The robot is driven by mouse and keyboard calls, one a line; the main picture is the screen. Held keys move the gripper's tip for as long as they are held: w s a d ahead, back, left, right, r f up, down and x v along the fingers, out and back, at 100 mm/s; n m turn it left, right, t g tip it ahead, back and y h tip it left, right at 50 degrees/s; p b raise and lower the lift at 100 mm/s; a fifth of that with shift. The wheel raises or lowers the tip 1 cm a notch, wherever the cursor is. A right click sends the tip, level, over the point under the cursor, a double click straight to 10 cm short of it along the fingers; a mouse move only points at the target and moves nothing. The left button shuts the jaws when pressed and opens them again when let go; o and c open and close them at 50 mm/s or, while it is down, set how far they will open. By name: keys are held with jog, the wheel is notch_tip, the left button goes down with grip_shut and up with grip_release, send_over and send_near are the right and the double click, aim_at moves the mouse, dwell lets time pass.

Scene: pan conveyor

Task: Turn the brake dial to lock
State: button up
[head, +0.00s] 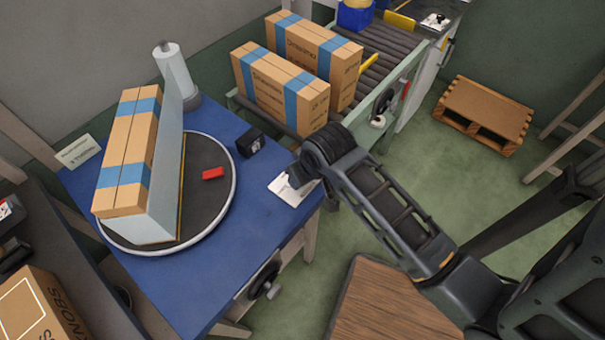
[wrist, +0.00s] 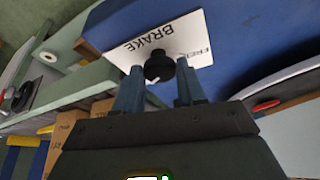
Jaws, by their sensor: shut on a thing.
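The brake dial (wrist: 158,67) is a small black knob with a white pointer mark, on a white plate (wrist: 190,35) in the wrist view. The plate reads BRAKE, and FREE shows in part; any lock wording is hidden. My gripper (wrist: 160,78) has its two blue-grey fingers on either side of the knob, shut on it. In the head view, my gripper (head: 301,172) is over the white plate (head: 288,191) at the right edge of the blue table, and my arm hides the dial there.
A small black box (head: 250,142) stands near the plate. A roller conveyor with cartons (head: 280,85) lies behind.

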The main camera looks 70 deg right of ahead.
jog(key=shift+w, duration=0.1)
jog(key=o, duration=1)
jog(key=shift+o, duration=0.2)
jog(key=shift+r, duration=0.1)
jog(key=v, duration=0.7)
jog(key=shift+s+r, duration=0.2)
jog(key=shift+r, duration=0.05)
jog(key=shift+a, duration=0.1)
